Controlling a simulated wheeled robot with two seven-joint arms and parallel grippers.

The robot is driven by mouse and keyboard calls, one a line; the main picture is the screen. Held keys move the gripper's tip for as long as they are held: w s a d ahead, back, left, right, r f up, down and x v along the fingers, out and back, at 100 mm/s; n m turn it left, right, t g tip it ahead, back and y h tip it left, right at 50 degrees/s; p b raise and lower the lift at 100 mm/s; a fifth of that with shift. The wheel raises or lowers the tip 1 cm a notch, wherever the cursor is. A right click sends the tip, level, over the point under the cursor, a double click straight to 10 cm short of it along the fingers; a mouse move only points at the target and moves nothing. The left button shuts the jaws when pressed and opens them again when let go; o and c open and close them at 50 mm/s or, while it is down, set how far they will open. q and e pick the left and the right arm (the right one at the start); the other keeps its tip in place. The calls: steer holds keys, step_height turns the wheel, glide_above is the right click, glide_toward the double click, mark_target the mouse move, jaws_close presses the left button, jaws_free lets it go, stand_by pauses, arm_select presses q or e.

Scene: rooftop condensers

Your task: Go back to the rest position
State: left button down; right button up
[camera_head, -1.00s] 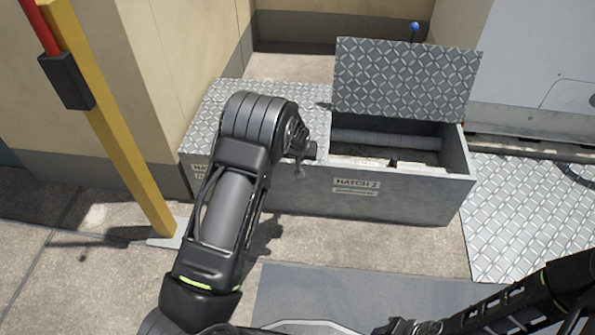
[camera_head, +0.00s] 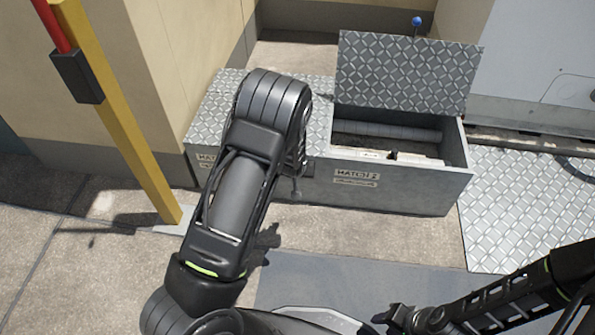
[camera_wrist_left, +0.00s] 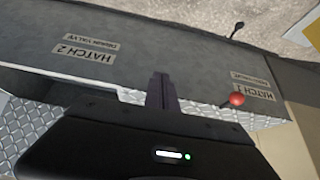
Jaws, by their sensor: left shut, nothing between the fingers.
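My left arm reaches over the front of the metal hatch box (camera_head: 420,193); its gripper is mostly hidden behind the arm in the head view. In the left wrist view my left gripper (camera_wrist_left: 161,92) has its fingers together with nothing between them, in front of the box face. My right gripper (camera_head: 388,318) is low in the head view, apart from the box; it is too small and dark to tell whether it is open or shut.
The tread-plate lid (camera_head: 408,75) of hatch 2 stands open, with a blue knob (camera_head: 416,21) above it. A red knob (camera_wrist_left: 236,99) shows beside the hatch 1 label. A yellow post (camera_head: 118,130) stands left. Paving lies clear between post and box.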

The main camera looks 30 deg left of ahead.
arm_select(q)
steer(key=shift+w, duration=0.1)
stand_by(0.3)
